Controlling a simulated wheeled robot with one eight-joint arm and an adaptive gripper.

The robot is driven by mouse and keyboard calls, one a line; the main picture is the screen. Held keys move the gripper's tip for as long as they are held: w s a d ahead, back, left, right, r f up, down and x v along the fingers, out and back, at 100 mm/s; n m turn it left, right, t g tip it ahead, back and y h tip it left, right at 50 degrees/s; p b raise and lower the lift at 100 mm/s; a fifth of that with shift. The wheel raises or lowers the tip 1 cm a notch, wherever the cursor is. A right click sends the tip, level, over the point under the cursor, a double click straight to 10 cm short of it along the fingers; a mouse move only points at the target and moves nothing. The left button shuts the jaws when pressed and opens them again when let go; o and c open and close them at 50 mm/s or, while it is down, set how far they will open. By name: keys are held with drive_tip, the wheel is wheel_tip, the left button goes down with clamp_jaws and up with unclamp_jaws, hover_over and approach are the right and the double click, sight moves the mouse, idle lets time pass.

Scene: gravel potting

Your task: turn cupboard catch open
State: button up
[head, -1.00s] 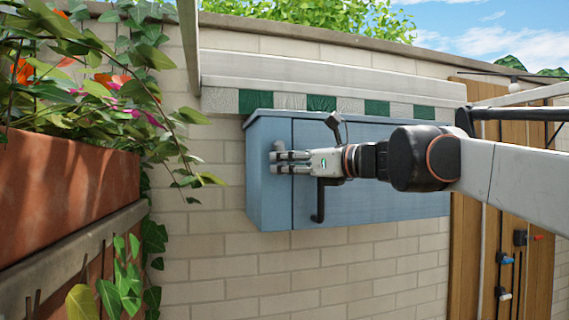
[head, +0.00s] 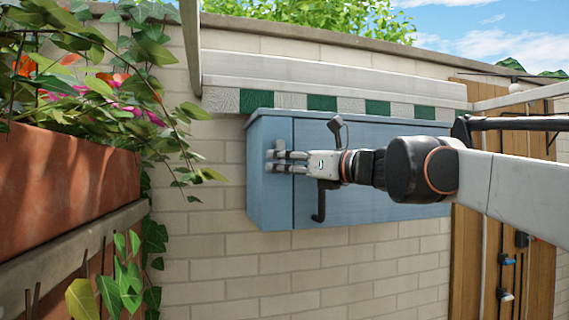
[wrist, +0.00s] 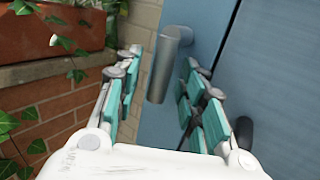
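The blue cupboard (head: 365,185) hangs on the brick wall, and its door looks shut. A grey bar-shaped catch (wrist: 168,65) stands out near the door's left edge in the wrist view. My gripper (wrist: 160,95) is open, with its teal-padded fingers on either side of the catch. There is a clear gap to the left finger; the right finger is close, and I cannot tell if it touches. In the head view my gripper (head: 278,162) reaches left across the door front and partly hides the catch (head: 279,145).
A dark handle (head: 319,203) hangs on the door just below my gripper. A terracotta planter (head: 65,190) with trailing ivy stands at the left. A wooden panel with several hooks (head: 505,260) is at the right. The wall below the cupboard is clear.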

drive_tip(key=v, duration=0.7)
drive_tip(key=shift+s+d, duration=0.15)
drive_tip(key=shift+s, duration=0.05)
drive_tip(key=shift+f, duration=0.1)
idle(0.4)
